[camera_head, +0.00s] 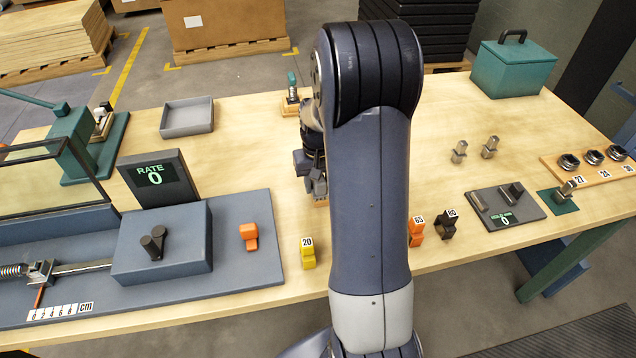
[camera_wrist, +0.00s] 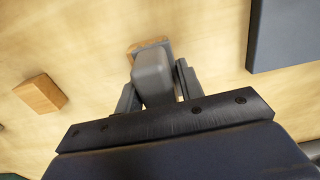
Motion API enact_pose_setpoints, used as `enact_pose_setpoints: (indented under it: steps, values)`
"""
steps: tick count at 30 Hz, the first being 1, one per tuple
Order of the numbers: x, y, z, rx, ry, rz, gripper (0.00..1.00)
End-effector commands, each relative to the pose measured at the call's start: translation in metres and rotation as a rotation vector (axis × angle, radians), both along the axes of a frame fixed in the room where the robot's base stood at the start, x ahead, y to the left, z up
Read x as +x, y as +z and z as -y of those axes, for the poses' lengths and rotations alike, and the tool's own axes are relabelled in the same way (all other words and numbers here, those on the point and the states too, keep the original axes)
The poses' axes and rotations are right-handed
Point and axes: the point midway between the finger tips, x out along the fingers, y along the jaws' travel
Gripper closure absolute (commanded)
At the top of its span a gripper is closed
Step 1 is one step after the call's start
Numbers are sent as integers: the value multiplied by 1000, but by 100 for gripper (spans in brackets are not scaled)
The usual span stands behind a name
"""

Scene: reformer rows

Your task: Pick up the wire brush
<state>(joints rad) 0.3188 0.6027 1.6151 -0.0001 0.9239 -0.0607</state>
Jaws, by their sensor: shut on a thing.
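My gripper (camera_head: 314,180) is over the middle of the workbench, partly hidden behind my own arm in the head view. In the wrist view my gripper (camera_wrist: 157,82) has its two fingers closed against the sides of a grey, rounded block-like piece (camera_wrist: 153,70). I take this to be the wire brush's handle. A tan wooden part (camera_wrist: 148,46) shows just beyond it, and its edge (camera_head: 321,203) also shows below the fingers in the head view. No bristles are visible. I cannot tell whether the held thing is touching the bench or raised.
A wooden block (camera_wrist: 40,93) lies left in the wrist view. The head view shows a teal-topped item (camera_head: 292,86) behind, a yellow weight (camera_head: 308,252) in front, a grey tray (camera_head: 187,117) at left and metal pieces (camera_head: 459,151) at right. Bare bench lies between.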

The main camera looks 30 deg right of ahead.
Motion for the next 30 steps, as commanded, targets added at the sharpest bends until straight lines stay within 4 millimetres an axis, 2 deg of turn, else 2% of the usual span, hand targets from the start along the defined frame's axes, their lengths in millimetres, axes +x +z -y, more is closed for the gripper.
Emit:
enact_pose_setpoints:
  steps: [3,11,14,24,30]
  values:
    - [0,0,0,0,0,1,88]
    - [1,5,0,-1,0,3,88]
    - [1,18,0,-2,0,6,88]
    - [1,83,0,-1,0,5,88]
    - [0,99,0,0,0,1,88]
